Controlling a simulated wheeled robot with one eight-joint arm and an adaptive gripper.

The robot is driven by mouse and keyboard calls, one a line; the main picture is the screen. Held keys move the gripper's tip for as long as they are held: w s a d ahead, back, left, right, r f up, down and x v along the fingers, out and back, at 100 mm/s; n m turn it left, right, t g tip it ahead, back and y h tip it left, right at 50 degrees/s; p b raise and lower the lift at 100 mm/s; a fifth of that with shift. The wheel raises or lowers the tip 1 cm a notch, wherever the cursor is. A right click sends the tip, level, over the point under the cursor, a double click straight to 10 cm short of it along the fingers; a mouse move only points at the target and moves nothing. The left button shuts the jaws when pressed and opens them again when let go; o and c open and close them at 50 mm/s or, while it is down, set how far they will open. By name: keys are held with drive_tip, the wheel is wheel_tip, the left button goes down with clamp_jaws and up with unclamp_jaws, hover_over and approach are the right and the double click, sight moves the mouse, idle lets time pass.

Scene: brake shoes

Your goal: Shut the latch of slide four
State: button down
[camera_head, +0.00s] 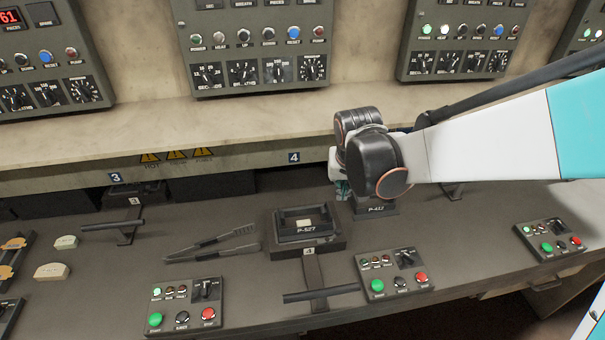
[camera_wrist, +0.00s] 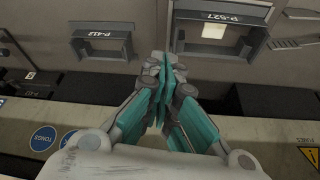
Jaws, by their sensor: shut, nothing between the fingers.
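Slide four carries a plate marked 4 (camera_head: 308,252) and a bar handle (camera_head: 320,294) at the table's front. The dark mould marked P-527 (camera_head: 335,243) sits on it, with a pale piece in its recess; it also shows at the upper right of the wrist view (camera_wrist: 183,46). A dark block marked P-412 (camera_head: 383,211) lies to its right, partly hidden by my gripper; it also shows in the wrist view (camera_wrist: 100,50). My gripper (camera_wrist: 161,62) points down above the table behind the moulds, teal fingers together and empty. I cannot make out the latch.
Tongs (camera_head: 212,243) lie left of slide four. Slide three's handle (camera_head: 113,225) stands farther left. Button boxes (camera_head: 394,274) (camera_head: 184,306) flank the handle of slide four. The press ledge (camera_head: 240,133) overhangs the table's back. The table right of P-412 has bare room.

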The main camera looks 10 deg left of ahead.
drive_tip(key=shift+s+a, duration=0.15)
drive_tip(key=shift+s, duration=0.05)
drive_tip(key=b+x, duration=0.2)
drive_tip(key=x, duration=0.8)
drive_tip(key=shift+w+f, duration=0.2)
drive_tip(key=s, duration=0.3)
drive_tip(key=shift+s+b, duration=0.25)
drive_tip(key=shift+b, duration=0.15)
drive_tip(key=shift+s+f, duration=0.15)
drive_tip(key=shift+s, duration=0.05)
drive_tip(key=shift+s+d, duration=0.1)
drive_tip(key=shift+d, duration=0.15)
